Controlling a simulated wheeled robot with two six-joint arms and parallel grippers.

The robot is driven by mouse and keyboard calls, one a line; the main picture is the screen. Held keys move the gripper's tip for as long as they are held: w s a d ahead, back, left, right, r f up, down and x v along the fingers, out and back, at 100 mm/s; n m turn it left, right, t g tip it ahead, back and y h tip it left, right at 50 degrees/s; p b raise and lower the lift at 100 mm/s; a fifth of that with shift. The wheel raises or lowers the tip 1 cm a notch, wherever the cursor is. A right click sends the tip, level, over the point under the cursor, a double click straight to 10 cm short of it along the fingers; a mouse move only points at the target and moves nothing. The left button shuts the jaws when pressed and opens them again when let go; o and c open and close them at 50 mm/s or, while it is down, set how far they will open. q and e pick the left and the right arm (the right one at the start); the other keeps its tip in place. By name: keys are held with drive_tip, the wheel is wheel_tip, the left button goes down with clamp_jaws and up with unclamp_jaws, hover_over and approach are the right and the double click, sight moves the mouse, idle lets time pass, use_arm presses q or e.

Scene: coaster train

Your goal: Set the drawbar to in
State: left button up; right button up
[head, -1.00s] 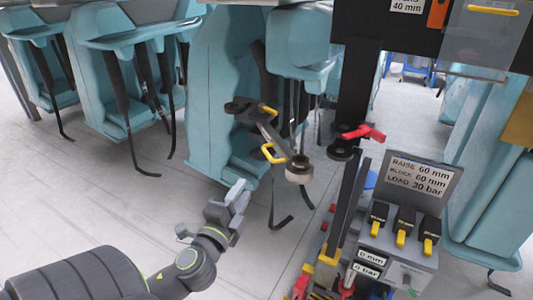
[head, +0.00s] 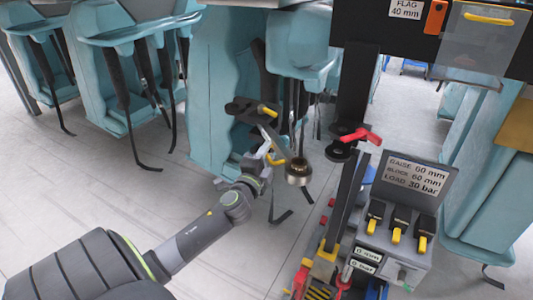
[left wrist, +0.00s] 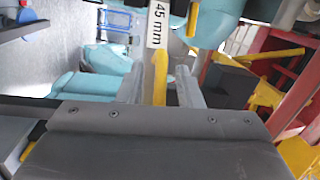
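The drawbar (head: 284,155) is a grey bar slanting down to a ring-shaped end, from a dark bracket (head: 240,106) on the teal car. It carries a yellow handle (head: 275,160) near the ring; another yellow handle (head: 267,111) is at the bracket. My left gripper (head: 262,153) is at the lower yellow handle. In the left wrist view the two fingers (left wrist: 163,88) are apart, with a yellow handle (left wrist: 160,75) showing between them; whether they touch it I cannot tell. My right gripper is not in view.
A control box (head: 394,230) with several yellow-tipped levers stands at the lower right. A red handle (head: 361,136) on a dark post is right of the ring. Teal seats fill the back left. A "45 mm" label (left wrist: 157,25) shows in the wrist view. Grey floor is clear at left.

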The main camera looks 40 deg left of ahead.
use_arm(q)
clamp_jaws()
idle(0.3)
